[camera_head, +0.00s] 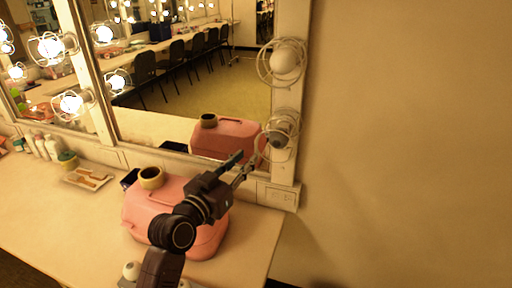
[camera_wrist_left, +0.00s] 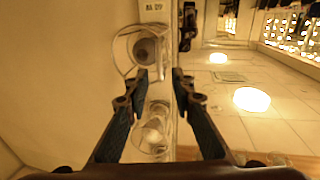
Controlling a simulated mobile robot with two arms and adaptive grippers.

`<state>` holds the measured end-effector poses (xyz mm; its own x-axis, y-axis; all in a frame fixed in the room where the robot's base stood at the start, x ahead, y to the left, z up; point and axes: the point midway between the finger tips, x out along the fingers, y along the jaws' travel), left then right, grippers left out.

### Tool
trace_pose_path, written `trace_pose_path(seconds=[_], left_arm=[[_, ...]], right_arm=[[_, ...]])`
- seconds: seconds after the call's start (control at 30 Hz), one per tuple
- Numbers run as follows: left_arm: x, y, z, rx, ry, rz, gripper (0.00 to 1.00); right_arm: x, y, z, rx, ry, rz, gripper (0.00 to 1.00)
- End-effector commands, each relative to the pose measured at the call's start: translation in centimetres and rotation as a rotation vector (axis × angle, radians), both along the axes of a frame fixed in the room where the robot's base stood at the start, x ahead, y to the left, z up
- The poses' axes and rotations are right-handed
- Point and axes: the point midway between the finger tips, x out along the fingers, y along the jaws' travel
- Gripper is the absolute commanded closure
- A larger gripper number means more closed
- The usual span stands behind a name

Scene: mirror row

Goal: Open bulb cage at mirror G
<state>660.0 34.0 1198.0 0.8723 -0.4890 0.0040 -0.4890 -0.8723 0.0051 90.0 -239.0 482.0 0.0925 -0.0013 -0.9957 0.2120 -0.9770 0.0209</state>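The mirror (camera_head: 190,75) has a pale frame whose right post carries two unlit bulbs in wire cages. The upper cage (camera_head: 283,62) surrounds a whitish bulb. The lower cage (camera_head: 278,133) surrounds a darker, grey bulb. My left gripper (camera_head: 245,168) is just below and left of the lower cage. In the left wrist view my left gripper (camera_wrist_left: 162,80) is open, its fingers apart with nothing held; the dark bulb's cage (camera_wrist_left: 145,48) lies just beyond the left fingertip. Contact and whether that cage is open cannot be told. My right gripper is not in view. No mirror letter is readable.
A tray (camera_head: 88,178) and small bottles (camera_head: 48,147) are at left. Bare wall (camera_head: 410,140) and free room lie right of the post.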

Motion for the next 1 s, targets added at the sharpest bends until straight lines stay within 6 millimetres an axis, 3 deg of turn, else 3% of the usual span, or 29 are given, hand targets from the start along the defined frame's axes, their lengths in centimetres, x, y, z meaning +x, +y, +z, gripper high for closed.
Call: trace_pose_path(seconds=[0.3,0.5,0.87,1.0], left_arm=[[3.9,-2.3,0.2,0.001,0.003,0.0,0.77],[5.5,-3.1,0.1,0.001,0.003,0.0,0.77],[5.9,-3.3,-0.1,0.001,0.003,0.0,0.77],[5.9,-3.3,-0.1,0.002,0.003,0.0,0.9]], right_arm=[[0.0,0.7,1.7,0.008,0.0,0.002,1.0],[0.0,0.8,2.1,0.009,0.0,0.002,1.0],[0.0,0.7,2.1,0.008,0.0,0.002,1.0],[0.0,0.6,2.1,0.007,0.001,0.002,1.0]])
